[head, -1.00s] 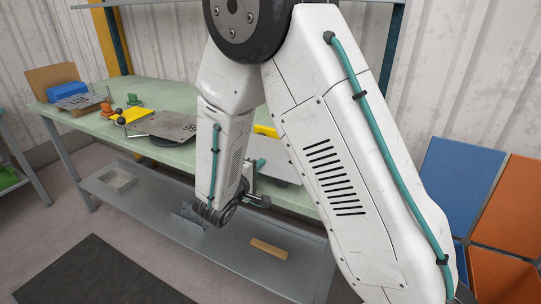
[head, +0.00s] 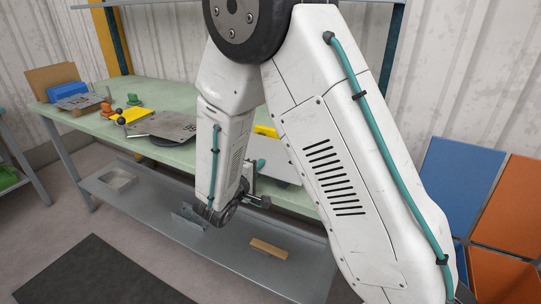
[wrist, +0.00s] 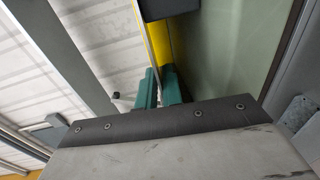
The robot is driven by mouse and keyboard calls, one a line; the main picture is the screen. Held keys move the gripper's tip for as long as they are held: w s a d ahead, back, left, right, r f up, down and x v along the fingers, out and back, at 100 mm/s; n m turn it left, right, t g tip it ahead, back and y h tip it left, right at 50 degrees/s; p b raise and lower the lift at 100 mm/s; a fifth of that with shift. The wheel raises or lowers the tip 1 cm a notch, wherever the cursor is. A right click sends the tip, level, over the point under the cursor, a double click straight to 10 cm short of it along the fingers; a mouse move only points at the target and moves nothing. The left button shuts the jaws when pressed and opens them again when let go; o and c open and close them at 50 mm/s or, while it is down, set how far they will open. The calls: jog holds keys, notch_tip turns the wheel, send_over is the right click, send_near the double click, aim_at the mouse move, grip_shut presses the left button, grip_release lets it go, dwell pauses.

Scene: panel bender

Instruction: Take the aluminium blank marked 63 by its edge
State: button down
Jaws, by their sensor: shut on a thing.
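My gripper (wrist: 161,91) shows its two teal fingers in the wrist view, shut on a thin sheet edge (wrist: 148,40) that runs up between them. I take this for the aluminium blank, but no number shows on it there. In the head view my arm hides most of the gripper; a little teal shows beside the wrist, at the front of the bench. A flat grey plate with a dark printed mark (head: 178,127) lies on the bench, left of my arm. Its number is too small to read surely.
The green bench (head: 170,92) also holds a yellow block (head: 131,116), a blue box (head: 67,91) and small orange and green pieces. A wooden bar (head: 269,249) lies on the grey lower shelf (head: 235,248). Blue and orange panels (head: 463,185) stand at right.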

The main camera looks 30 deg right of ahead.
jog(key=shift+f, duration=0.1)
dwell(0.3)
jog(key=shift+a+r, duration=0.1)
jog(key=shift+r, duration=1.2)
jog(key=v, duration=0.7)
jog(key=shift+r, duration=0.35)
